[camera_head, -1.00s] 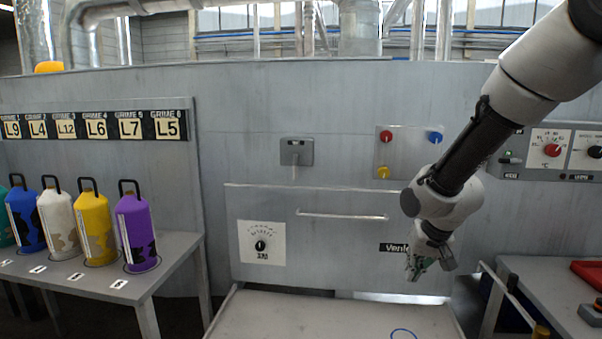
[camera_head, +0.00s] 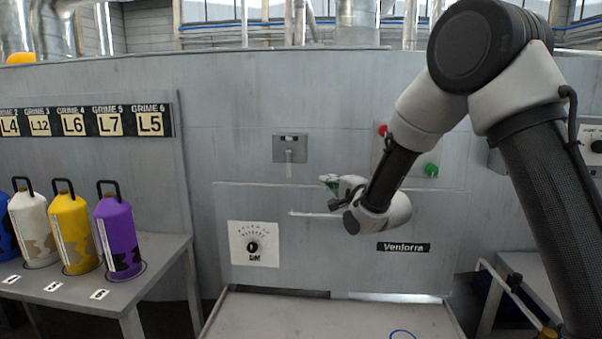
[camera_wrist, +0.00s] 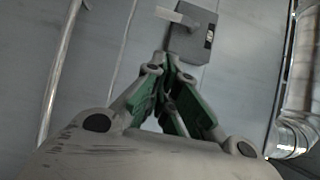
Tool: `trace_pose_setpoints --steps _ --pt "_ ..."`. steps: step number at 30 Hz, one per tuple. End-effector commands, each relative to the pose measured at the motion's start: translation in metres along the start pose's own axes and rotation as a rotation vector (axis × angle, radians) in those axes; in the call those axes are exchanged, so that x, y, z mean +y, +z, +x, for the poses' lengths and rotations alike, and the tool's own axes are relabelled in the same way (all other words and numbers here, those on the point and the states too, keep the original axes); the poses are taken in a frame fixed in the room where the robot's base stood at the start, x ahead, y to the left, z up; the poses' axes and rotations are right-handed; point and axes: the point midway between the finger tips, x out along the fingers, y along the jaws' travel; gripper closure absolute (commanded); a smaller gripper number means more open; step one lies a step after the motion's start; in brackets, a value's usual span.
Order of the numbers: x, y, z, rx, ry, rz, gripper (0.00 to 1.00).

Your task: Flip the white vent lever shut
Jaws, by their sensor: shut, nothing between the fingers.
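The white vent lever (camera_head: 289,157) hangs down from a small grey box (camera_head: 284,147) on the grey wall panel. In the wrist view the lever (camera_wrist: 177,17) sticks out sideways from the grey box (camera_wrist: 192,35), just beyond my fingertips. My gripper (camera_head: 327,181) is to the right of the lever and a little lower in the head view. Its green-padded fingers also show in the wrist view (camera_wrist: 166,66), with the tips together and nothing between them. I see no contact with the lever, though the exact gap in depth is unclear.
A horizontal rail (camera_head: 313,214) runs on the panel below my gripper. A dial plate (camera_head: 253,244) is lower left. A red knob (camera_head: 382,130) and a green knob (camera_head: 431,170) are near my arm. Several bottles stand on the left table (camera_head: 160,262).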

Motion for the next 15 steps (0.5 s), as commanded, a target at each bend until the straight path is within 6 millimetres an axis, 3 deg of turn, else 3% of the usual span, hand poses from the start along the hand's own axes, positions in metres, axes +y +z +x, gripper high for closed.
trace_pose_setpoints --steps 8,15 --pt "0.001 0.000 0.007 0.000 0.002 -0.002 1.00" --pt "0.001 0.000 0.049 0.000 0.001 -0.002 1.00"
